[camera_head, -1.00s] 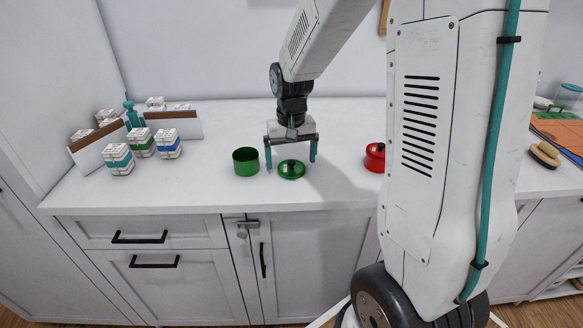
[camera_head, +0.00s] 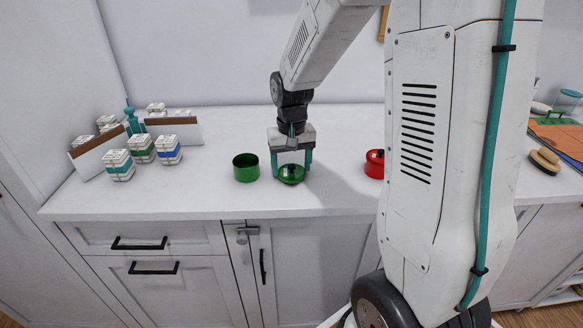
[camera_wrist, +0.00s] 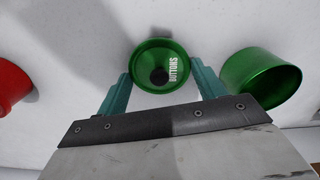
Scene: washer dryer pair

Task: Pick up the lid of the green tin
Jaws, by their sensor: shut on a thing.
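The green lid (camera_head: 291,175) is at the front middle of the white counter, just right of the open green tin (camera_head: 246,168). In the wrist view the lid (camera_wrist: 158,68) is round, with a black knob and the word BUTTONS. My gripper (camera_head: 292,166) points down over the lid with its teal fingers shut on it, one on each side. The wrist view shows the fingers (camera_wrist: 160,85) at the lid's edges. The tin (camera_wrist: 262,80) stands apart, beside the right finger there. I cannot tell whether the lid touches the counter.
A red tin (camera_head: 374,165) stands to the right, partly behind my arm. Several small striped boxes (camera_head: 118,165) and a brown-topped divider (camera_head: 172,122) are at the left. A brush (camera_head: 545,160) lies at the far right. The counter (camera_head: 215,195) is clear in front of the tin.

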